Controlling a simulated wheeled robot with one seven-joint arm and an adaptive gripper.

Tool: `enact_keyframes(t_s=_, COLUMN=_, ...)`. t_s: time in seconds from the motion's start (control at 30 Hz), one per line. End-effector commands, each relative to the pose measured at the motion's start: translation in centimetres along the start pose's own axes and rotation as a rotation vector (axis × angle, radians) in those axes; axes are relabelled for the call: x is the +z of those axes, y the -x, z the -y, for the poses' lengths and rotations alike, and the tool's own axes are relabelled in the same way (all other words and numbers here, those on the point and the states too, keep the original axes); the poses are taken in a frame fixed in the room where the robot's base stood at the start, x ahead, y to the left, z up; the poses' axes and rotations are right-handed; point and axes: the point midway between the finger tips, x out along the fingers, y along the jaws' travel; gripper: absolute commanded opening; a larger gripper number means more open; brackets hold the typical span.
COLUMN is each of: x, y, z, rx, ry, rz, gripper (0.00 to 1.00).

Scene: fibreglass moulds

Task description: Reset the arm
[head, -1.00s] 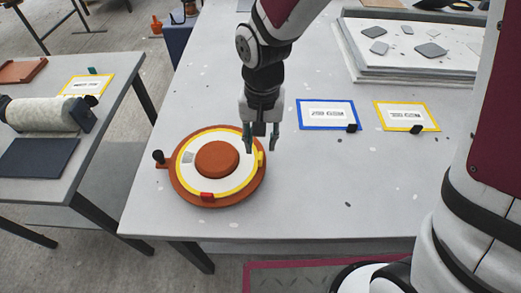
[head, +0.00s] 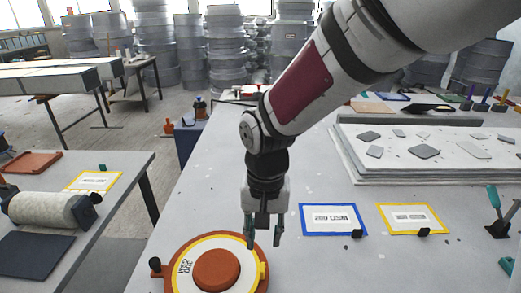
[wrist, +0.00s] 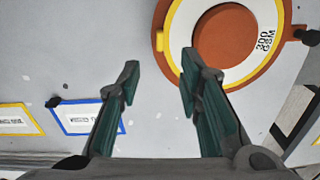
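My gripper (head: 263,238) hangs over the grey table, pointing down, at the right rim of a round orange mould in the head view. Its two fingers are apart with nothing between them; they also show in the wrist view (wrist: 158,85). The orange mould (head: 216,270) has a white ring with a yellow edge and a raised orange centre; its lower part is cut off in the head view. It also shows at the upper right of the wrist view (wrist: 222,36), where the ring reads "300 GSM".
A blue-framed card (head: 333,219) and a yellow-framed card (head: 412,218) lie right of my gripper. A white slab stack (head: 440,165) stands behind them. A side table at left holds a fabric roll (head: 42,208). Metal drums (head: 227,50) stand far back.

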Motion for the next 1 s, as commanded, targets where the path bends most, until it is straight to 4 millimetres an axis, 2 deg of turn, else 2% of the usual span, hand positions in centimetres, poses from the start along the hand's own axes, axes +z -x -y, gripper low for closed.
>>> enact_keyframes(t_s=0.13, x=0.1, y=1.9, z=-1.7, rx=0.001, ry=0.003, rz=-0.032, gripper=0.33)
enact_keyframes(t_s=0.27, x=1.0, y=5.2, z=-5.1, rx=0.004, ry=0.015, rz=-0.088, gripper=0.33)
enact_keyframes(t_s=0.4, x=2.7, y=8.6, z=-9.0, rx=0.008, ry=0.030, rz=-0.151, gripper=0.33)
enact_keyframes(t_s=0.6, x=6.4, y=12.1, z=-13.8, rx=0.011, ry=0.050, rz=-0.233, gripper=0.33)
enact_keyframes(t_s=0.8, x=10.5, y=13.9, z=-17.4, rx=0.007, ry=0.072, rz=-0.309, gripper=0.33)
enact_keyframes(t_s=1.0, x=13.1, y=14.4, z=-19.1, rx=0.003, ry=0.093, rz=-0.355, gripper=0.33)
